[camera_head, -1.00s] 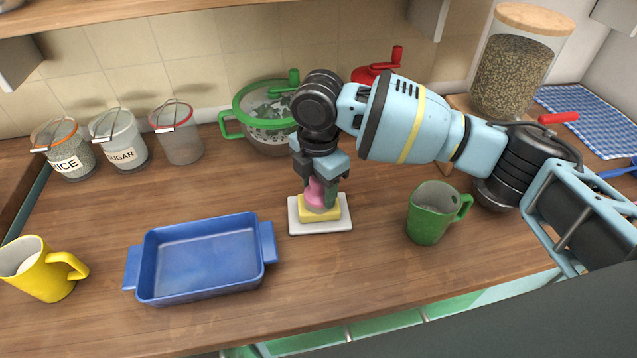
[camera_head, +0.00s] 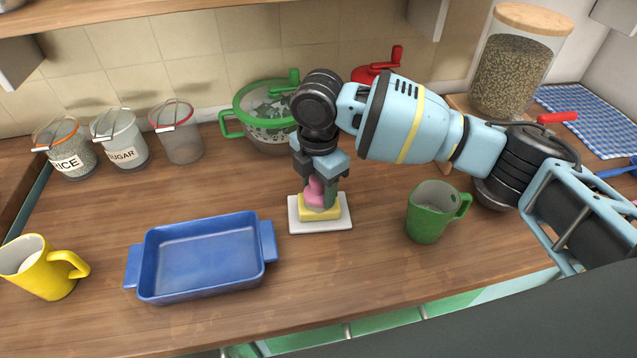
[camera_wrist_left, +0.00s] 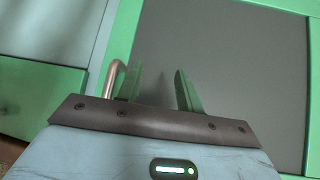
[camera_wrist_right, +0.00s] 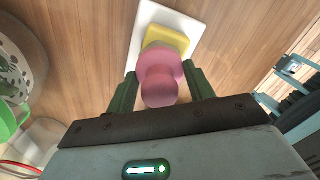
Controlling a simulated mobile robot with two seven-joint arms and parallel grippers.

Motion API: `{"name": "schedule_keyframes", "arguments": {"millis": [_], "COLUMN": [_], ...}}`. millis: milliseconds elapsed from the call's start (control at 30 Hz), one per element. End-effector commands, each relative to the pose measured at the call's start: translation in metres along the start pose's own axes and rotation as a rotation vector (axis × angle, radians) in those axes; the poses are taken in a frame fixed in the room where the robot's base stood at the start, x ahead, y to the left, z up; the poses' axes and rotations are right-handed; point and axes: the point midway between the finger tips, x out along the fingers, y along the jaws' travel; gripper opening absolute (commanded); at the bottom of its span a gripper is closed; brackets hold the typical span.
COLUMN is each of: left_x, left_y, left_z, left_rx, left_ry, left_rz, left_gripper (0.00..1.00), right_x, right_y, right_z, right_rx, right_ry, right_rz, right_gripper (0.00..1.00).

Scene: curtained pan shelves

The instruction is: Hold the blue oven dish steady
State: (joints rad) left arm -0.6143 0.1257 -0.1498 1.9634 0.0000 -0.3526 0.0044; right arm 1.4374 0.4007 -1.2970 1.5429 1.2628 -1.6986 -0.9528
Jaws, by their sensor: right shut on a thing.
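The blue oven dish (camera_head: 201,257) stands upright and empty on the wooden counter, left of centre in the head view. No gripper touches it. My right gripper (camera_head: 318,187) is to the right of the dish, pointing down. It is shut on a pink knob (camera_head: 313,193) that stands on a yellow block (camera_head: 320,213) on a white tile (camera_head: 341,225). The pink knob (camera_wrist_right: 160,85) shows between the fingers in the right wrist view. My left gripper (camera_wrist_left: 160,82) is open and empty before a grey panel with green framing; it is outside the head view.
A yellow mug (camera_head: 38,272) stands left of the dish and a green mug (camera_head: 428,215) right of the tile. Rice (camera_head: 70,160), sugar (camera_head: 122,145) and unlabelled (camera_head: 181,145) canisters and a green-rimmed pot (camera_head: 262,125) stand behind. Counter in front of the tile is clear.

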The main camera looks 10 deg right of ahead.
Motion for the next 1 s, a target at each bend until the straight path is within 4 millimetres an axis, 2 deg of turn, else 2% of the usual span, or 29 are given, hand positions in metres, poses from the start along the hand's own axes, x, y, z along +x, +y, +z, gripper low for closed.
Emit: {"name": "schedule_keyframes", "arguments": {"millis": [1000], "left_x": [-0.0007], "left_y": [-0.0008], "left_z": [-0.0045], "left_rx": [0.004], "left_ry": [0.009], "left_rz": [0.000], "left_gripper": [0.36], "right_x": [0.0038], "right_y": [-0.0010], "right_z": [-0.0004], "right_rx": [-0.001], "right_ry": [0.001], "right_rz": [-0.006], "right_gripper": [0.16]}}
